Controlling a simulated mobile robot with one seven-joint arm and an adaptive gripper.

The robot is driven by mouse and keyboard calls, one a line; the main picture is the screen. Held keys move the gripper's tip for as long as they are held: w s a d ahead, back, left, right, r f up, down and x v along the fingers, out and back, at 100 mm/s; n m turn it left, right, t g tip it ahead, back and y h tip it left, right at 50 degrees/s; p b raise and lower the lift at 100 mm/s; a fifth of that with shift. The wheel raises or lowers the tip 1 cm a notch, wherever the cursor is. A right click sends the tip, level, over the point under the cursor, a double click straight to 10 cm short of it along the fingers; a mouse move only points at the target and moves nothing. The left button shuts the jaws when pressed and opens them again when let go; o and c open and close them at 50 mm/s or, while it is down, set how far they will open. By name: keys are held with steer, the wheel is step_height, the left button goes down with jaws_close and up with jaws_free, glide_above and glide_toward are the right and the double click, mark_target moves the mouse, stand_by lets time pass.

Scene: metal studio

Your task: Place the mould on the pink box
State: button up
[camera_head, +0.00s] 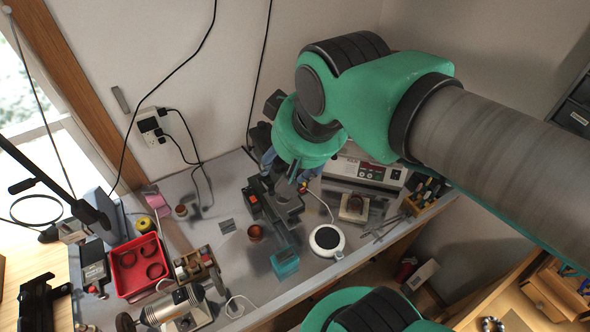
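A small pink box (154,198) stands at the left back of the grey worktop, near the wall. I cannot tell for sure which thing is the mould. Small round reddish-brown pieces are in view: one cup-like piece (255,232) on the middle of the worktop, one (181,210) just right of the pink box, and a dark one on a pale square block (354,207) at the right. My gripper (285,183) hangs below the green wrist over the back middle of the worktop. Its fingers are small and partly hidden by the wrist, and whether it holds anything is unclear.
A red tray (118,273) with dark rings stands at left. A teal box (285,263), a round white device (327,240) and a dark tool with an orange part (253,198) stand near the middle. A white control unit (366,170) is behind. Cables hang along the wall.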

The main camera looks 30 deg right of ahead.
steer(key=s, duration=0.1)
steer(key=f, duration=0.1)
steer(key=s+n, duration=0.1)
steer(key=shift+s+d+f, duration=0.15)
steer(key=shift+s+d, duration=0.15)
step_height(320, 180, down, 15)
steer(key=b, duration=1.5)
